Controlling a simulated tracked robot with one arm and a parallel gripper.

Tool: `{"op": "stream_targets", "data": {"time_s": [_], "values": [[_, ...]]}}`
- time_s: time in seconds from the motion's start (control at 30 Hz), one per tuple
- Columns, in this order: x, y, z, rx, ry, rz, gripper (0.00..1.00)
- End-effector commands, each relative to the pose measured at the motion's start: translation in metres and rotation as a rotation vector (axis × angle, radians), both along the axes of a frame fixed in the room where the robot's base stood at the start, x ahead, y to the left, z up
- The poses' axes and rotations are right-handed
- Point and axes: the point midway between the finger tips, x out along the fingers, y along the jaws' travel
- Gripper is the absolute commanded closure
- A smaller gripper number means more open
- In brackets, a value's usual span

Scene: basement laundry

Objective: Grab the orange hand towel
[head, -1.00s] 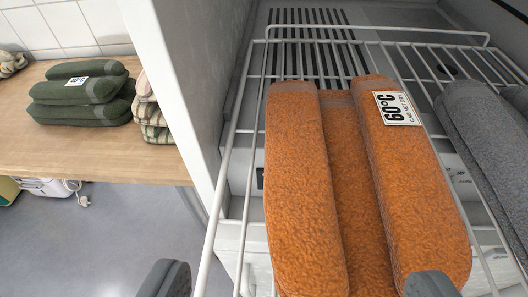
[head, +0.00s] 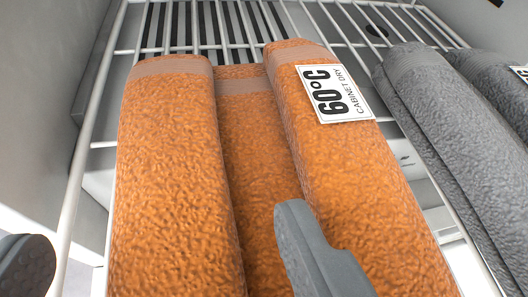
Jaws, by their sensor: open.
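The orange hand towel (head: 175,170) lies folded in thick rolls on a white wire rack, filling the middle of the head view. A white "60°C cabinet dry" label (head: 334,93) sits on its right roll. My gripper (head: 160,245) is open at the bottom of the view. Its left finger shows at the left edge, outside the towel's left side. Its right finger stands in front of or over the towel's middle and right rolls; I cannot tell whether it touches. The towel's near end is cut off by the frame.
A grey towel (head: 455,140) lies on the rack to the right, with a narrow gap between it and the orange one. The white wire rack (head: 90,140) has a rail along its left side. Grey cabinet walls (head: 45,110) enclose the left and back.

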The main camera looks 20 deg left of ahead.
Motion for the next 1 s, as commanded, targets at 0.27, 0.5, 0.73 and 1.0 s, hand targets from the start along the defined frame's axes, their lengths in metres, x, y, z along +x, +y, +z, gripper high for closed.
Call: {"op": "stream_targets", "data": {"time_s": [0.27,0.5,0.73,1.0], "values": [[0.02,0.017,-0.013,-0.003,0.002,0.0,0.29],[0.024,0.02,-0.016,-0.002,0.0,0.0,0.29],[0.023,0.02,-0.016,-0.002,0.002,0.0,0.59],[0.023,0.02,-0.016,-0.002,0.002,0.0,0.82]]}}
